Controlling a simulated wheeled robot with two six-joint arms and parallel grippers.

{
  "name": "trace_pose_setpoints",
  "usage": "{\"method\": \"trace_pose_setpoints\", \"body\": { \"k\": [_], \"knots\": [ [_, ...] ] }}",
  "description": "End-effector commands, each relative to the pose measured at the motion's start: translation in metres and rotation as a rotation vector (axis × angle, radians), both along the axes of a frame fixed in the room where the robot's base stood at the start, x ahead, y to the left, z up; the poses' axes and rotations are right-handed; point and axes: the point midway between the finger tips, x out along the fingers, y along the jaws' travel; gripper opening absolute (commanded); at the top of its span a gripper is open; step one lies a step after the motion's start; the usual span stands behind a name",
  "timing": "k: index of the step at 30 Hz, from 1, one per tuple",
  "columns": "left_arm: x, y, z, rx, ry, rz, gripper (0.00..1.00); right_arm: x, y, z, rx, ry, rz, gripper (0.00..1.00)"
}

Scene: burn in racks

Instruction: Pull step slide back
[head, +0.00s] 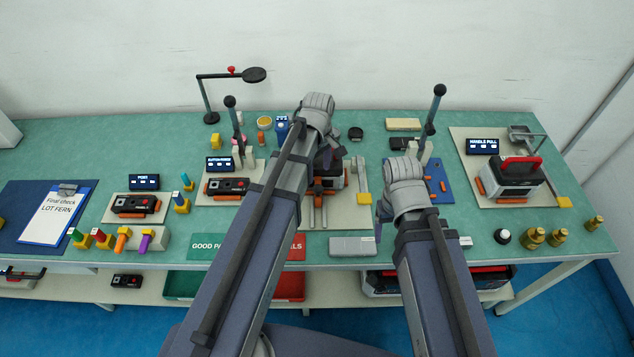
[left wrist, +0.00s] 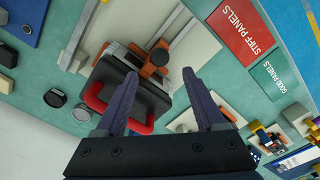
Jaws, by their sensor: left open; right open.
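The step slide appears to be the orange block with a round black knob (left wrist: 159,57) in the left wrist view, beside a dark case with a red handle (left wrist: 92,98). In the head view its orange part (head: 318,184) shows at the middle station, above two pale rails. My left gripper (head: 329,158) hangs over this station, partly hidden by its own arm. In the left wrist view its two fingers (left wrist: 160,74) are apart with nothing between them, over the case and near the knob. My right gripper (head: 381,212) is right of the station, mostly hidden behind its wrist.
A grey box (head: 352,246) lies at the table's front edge. A post with a black ball (head: 438,92) rises behind my right arm. The handle-pull station (head: 480,190) stands at right, several coloured plugs at left.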

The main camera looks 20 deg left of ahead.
Motion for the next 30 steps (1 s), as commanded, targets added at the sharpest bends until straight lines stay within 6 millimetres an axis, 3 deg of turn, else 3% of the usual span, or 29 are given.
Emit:
{"method": "trace_pose_setpoints", "body": {
  "k": [18,30],
  "knots": [
    [0.000,0.000,-0.070,0.000,0.000,-0.002,0.71,0.000,0.000,-0.070,0.000,0.000,-0.001,0.71],
    [0.000,0.000,-0.075,0.000,0.000,-0.002,0.71,0.000,0.000,-0.075,0.000,0.000,0.000,0.71]
  ]
}}
